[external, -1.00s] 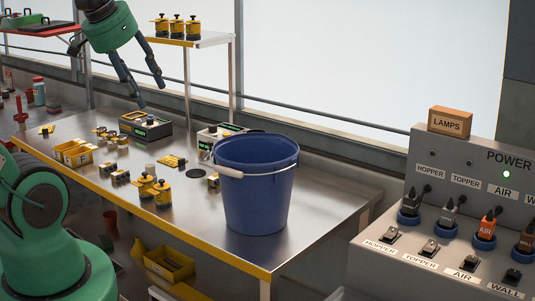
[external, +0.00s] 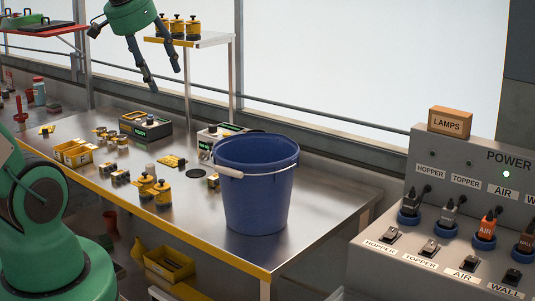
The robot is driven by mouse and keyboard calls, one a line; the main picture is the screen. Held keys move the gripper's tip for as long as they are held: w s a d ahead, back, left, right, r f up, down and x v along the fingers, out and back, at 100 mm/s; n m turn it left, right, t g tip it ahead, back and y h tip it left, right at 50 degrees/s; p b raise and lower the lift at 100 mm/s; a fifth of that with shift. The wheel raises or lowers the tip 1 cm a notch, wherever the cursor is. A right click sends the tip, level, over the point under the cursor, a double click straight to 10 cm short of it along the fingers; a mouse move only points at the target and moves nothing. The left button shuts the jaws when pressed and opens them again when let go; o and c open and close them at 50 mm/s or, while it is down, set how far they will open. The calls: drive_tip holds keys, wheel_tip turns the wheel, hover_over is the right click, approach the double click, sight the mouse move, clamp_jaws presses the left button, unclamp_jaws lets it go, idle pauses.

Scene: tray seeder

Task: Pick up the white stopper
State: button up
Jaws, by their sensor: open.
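My gripper (external: 164,80) hangs at the top left of the external view, above the metal bench. Its two dark fingers point down, spread apart with nothing between them. A small pale cylinder (external: 150,168) stands on the bench behind the yellow-topped canisters; it may be the white stopper, but it is too small to be sure. My gripper is well above it and apart from it.
The metal bench (external: 330,205) holds a large blue bucket (external: 257,190), yellow-topped canisters (external: 162,193), a yellow bin (external: 76,154) and a black-and-yellow device (external: 146,126). A raised shelf (external: 208,40) stands behind. A power panel (external: 470,200) is at right.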

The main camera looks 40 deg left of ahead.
drive_tip(key=w+a+g+p, duration=0.1)
drive_tip(key=w+a, duration=0.4)
drive_tip(key=w, duration=0.2)
drive_tip(key=w+a+p, duration=0.1)
drive_tip(key=w+a, duration=0.3)
drive_tip(key=w, duration=0.3)
drive_tip(key=n+g+p, duration=0.2)
drive_tip(key=g+p, duration=0.2)
drive_tip(key=p, duration=0.1)
hover_over(150, 165)
wheel_tip(150, 165, down, 33)
drive_tip(key=shift+f, duration=4.25)
drive_tip(key=shift+f, duration=0.1)
